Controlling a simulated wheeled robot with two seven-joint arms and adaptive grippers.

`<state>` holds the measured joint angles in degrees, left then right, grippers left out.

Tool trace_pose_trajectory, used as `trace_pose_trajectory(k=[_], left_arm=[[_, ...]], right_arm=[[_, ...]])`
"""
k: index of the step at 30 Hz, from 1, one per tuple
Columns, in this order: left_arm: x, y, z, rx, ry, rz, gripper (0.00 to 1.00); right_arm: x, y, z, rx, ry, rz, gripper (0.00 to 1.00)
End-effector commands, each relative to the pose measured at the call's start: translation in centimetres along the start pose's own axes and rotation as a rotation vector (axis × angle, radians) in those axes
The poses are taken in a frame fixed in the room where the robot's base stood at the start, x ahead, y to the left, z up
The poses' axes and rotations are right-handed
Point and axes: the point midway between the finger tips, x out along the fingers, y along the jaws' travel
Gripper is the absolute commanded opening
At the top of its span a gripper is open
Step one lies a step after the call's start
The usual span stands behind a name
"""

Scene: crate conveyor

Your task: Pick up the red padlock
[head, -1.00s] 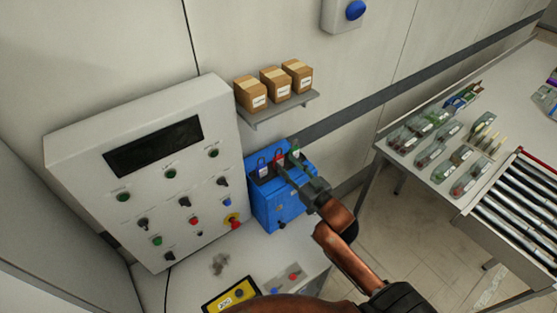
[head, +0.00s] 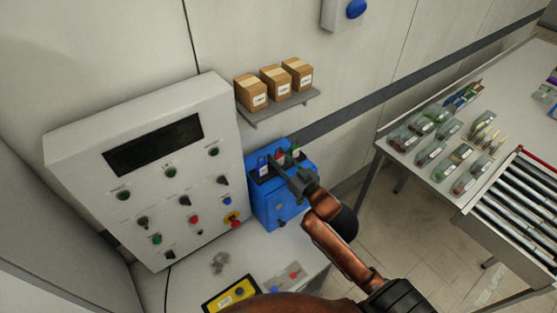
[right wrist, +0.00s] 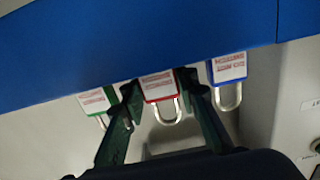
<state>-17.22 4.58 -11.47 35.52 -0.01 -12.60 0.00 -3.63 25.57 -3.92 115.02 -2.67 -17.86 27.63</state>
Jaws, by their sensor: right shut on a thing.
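The red padlock (right wrist: 158,88) has a white label and a metal shackle. It sits between a green padlock (right wrist: 97,102) and a blue padlock (right wrist: 228,68) in the right wrist view. My right gripper (right wrist: 159,82) is shut on the red padlock, one finger on each side of it. In the head view the gripper (head: 281,166) reaches the top of the blue box (head: 268,210) and mostly hides the red padlock. The blue padlock (head: 263,167) shows at left there. My left gripper is not in view.
A grey control panel (head: 150,190) stands close left of the blue box. A shelf (head: 280,108) with cartons hangs above it. At right are a table (head: 425,180) with bagged items and a roller conveyor (head: 515,215). The bench front holds a yellow-edged device (head: 232,295).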

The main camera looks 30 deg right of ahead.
Motion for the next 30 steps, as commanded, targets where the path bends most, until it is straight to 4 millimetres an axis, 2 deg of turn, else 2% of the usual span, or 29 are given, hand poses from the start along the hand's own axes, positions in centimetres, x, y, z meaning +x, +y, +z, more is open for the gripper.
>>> trace_pose_trajectory(k=[5,16,22,30], left_arm=[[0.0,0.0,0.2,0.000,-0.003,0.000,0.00],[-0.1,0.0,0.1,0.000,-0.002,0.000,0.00],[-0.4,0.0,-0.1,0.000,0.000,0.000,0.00],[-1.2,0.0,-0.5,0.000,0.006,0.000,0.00]], right_arm=[[0.0,0.0,0.0,0.000,0.001,0.000,0.02],[0.0,0.0,-0.8,-0.001,0.002,0.000,0.02],[0.0,0.0,-3.5,-0.003,0.005,-0.001,0.02],[-2.6,-3.3,-8.3,0.001,0.006,-0.004,0.02]])
